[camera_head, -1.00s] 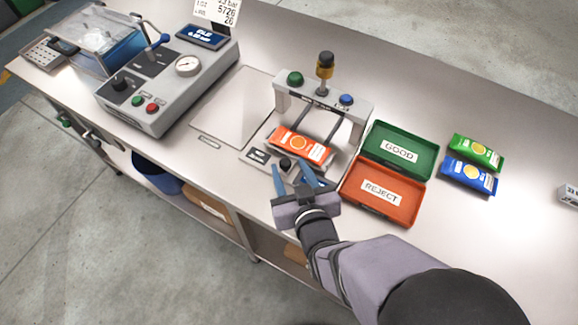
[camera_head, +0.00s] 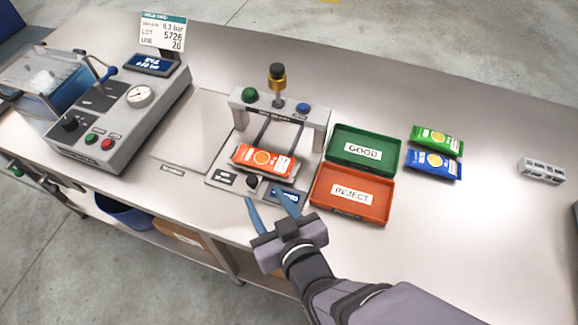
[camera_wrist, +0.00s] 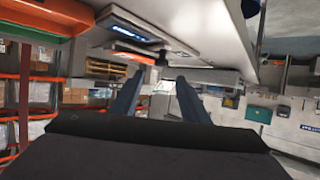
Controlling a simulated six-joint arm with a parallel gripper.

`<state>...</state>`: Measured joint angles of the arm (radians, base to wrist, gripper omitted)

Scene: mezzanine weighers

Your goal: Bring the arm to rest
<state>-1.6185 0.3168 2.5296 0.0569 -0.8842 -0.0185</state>
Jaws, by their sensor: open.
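My gripper (camera_head: 272,206) is open and empty, with its two blue fingers apart. In the head view it is over the front edge of the bench, just in front of the small sealing station (camera_head: 281,112). An orange packet (camera_head: 264,159) lies on that station, beyond my fingertips and apart from them. In the wrist view my fingers (camera_wrist: 155,95) point away with nothing between them.
A green GOOD tray (camera_head: 375,142) and a red REJECT tray (camera_head: 338,206) stand right of the station. Green (camera_head: 436,140) and blue (camera_head: 433,163) packets lie beyond them. A grey machine (camera_head: 120,122) stands left.

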